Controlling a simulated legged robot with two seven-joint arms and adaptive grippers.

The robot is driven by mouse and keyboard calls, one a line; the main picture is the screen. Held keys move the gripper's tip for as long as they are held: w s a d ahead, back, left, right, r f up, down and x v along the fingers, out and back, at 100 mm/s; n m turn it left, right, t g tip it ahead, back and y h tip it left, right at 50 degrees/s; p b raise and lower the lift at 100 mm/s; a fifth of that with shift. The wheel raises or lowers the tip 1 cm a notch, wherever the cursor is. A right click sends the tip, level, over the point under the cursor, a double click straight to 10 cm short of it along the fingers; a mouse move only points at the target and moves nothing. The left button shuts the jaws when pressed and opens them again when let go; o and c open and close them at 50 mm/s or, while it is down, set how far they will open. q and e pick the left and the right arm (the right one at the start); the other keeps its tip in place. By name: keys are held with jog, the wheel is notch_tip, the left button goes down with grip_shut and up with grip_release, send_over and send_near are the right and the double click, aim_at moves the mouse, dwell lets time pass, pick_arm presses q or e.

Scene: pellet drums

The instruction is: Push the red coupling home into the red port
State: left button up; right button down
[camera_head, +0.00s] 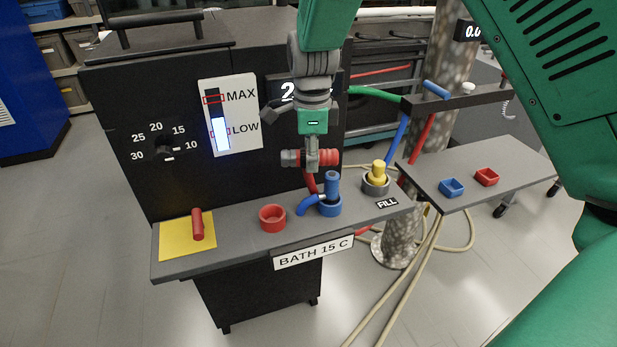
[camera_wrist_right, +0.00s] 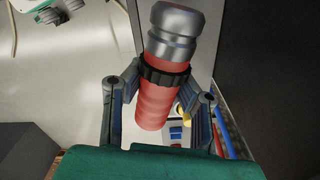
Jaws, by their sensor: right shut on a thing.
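The red coupling (camera_head: 327,157) has a grey metal end and a dark collar. My right gripper (camera_head: 312,157) is shut on it and holds it roughly level above the bench shelf, metal end to the left. In the right wrist view the red coupling (camera_wrist_right: 156,102) lies between my right gripper's fingers (camera_wrist_right: 165,77), metal end away from me. The red port (camera_head: 272,211) is an open red ring on the shelf, below and left of the coupling and apart from it. A red hose hangs below the coupling. My left gripper is not in view.
A blue coupling (camera_head: 332,184) stands in the blue port (camera_head: 330,208), right of the red port. A red cylinder (camera_head: 197,224) is on a yellow pad (camera_head: 172,240). A side table (camera_head: 480,165) holds small blue and red trays.

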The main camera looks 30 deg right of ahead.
jog(key=shift+r, duration=0.5)
jog(key=b, duration=0.1)
send_over(311, 223)
notch_tip(311, 223, down, 14)
jog(key=shift+d+r, duration=0.1)
jog(key=shift+r, duration=0.05)
notch_tip(311, 223, down, 4)
jog(key=shift+r, duration=0.25)
jog(key=shift+w+f, duration=0.1)
jog(key=shift+f, duration=0.2)
jog(key=c, duration=1.3)
grip_release()
jog(key=shift+o, duration=0.2)
